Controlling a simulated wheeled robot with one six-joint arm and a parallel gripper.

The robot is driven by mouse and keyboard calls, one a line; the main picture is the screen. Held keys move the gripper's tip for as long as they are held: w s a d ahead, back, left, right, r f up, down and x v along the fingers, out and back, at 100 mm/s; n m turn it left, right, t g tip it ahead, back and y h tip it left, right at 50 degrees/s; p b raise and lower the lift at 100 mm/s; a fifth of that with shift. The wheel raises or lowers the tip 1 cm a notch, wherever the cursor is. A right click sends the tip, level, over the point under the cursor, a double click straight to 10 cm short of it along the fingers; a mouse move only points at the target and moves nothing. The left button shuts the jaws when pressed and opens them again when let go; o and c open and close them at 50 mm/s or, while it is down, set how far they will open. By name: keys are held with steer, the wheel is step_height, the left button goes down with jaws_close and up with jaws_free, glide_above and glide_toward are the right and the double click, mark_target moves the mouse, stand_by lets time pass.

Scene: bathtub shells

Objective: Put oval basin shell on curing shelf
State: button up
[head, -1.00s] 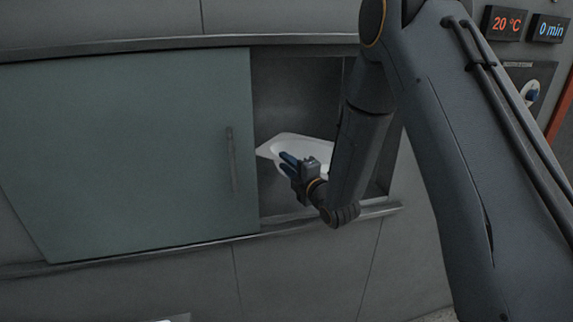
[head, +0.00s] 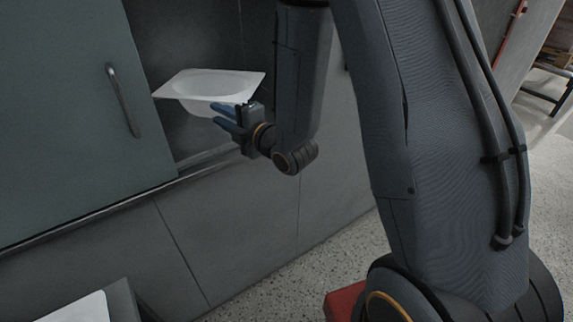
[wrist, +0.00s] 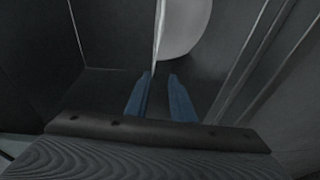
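The white oval basin shell (head: 212,83) is in the cabinet opening, with its rim uppermost and its bowl below. The curing shelf (head: 212,157) seems to be this recess with its metal sill. What bears the shell is hidden. My gripper (head: 222,117) is at the shell's near right side, its two blue fingers apart and pointing at it. In the wrist view, the shell's thin rim (wrist: 158,40) and pale bowl (wrist: 185,25) lie ahead of the fingers (wrist: 159,76). The rim's edge runs to the left fingertip; I cannot tell whether they touch.
A greenish sliding door (head: 70,110) with a vertical handle (head: 122,100) covers the left of the opening. A white piece (head: 82,308) lies on a grey stand (head: 122,300) at the lower left. Speckled floor (head: 265,255) shows between the cabinet and my base.

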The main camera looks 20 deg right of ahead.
steer(key=s+d+f+m+g+h, duration=0.7)
steer(key=d+m, duration=0.4)
steer(key=m, duration=0.2)
steer(key=s+d+m+g+h, duration=0.1)
steer(key=s+d+m+g, duration=0.2)
steer(key=s, duration=1.5)
steer(key=m+g, duration=0.4)
steer(key=m, duration=0.3)
steer(key=shift+s+d+r+g, duration=0.2)
steer(key=shift+s+r+g, duration=0.05)
steer(key=shift+r+g, duration=0.1)
